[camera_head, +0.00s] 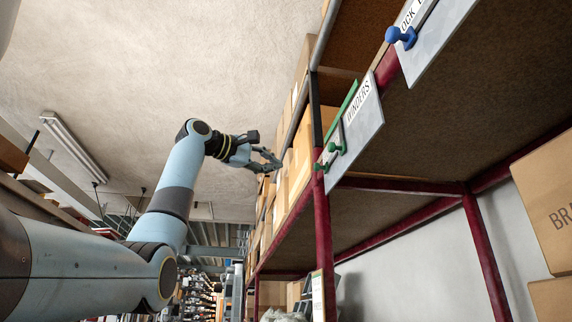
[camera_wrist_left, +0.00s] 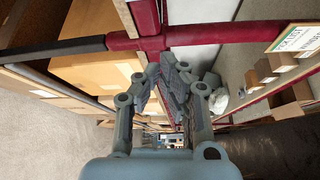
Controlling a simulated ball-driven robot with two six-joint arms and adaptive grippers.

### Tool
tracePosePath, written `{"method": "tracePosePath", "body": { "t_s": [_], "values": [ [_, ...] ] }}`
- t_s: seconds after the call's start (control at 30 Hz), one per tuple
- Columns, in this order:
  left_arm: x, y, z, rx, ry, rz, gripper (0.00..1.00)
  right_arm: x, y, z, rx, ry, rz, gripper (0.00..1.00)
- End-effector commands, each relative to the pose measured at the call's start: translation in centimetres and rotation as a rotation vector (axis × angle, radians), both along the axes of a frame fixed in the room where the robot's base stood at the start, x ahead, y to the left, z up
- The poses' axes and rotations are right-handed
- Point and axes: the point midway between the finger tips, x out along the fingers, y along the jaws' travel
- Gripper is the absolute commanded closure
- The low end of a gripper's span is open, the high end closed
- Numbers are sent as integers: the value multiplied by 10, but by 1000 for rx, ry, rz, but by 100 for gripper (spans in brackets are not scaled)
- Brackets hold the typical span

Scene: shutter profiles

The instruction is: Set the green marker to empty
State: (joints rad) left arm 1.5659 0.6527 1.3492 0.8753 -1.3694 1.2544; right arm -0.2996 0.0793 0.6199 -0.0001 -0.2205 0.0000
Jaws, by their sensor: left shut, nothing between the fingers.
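The green marker (camera_head: 334,148) is a small green knob on a grey sign plate (camera_head: 362,118) reading "WINDERS", fixed at the shelf's red post. A green strip (camera_head: 341,110) runs along the plate's upper left edge. I cannot read any "empty" setting beside the knob. My left gripper (camera_head: 272,160) is to the left of the marker, apart from it, in front of the shelf boxes. It is shut and empty. In the left wrist view its fingers (camera_wrist_left: 176,82) point toward the shelf and the green marker does not show. My right gripper is not in view.
A blue knob (camera_head: 401,37) sits on another sign plate at the upper right. Red shelf posts (camera_head: 322,235) and beams border the shelf, with cardboard boxes (camera_head: 300,165) behind. A hanging label (camera_wrist_left: 296,38) shows in the left wrist view. Open air lies left of the shelf.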

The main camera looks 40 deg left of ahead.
Motion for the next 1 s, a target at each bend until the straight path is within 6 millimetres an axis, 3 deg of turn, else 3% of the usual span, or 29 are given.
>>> {"method": "tracePosePath", "body": {
  "t_s": [0.43,0.7,1.0],
  "values": [
    [89,-19,10,-3,4,-3,100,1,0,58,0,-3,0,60],
    [72,-46,0,1,1,0,100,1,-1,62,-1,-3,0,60],
    [68,-52,-2,-1,1,0,100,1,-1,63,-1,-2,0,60]
  ]
}}
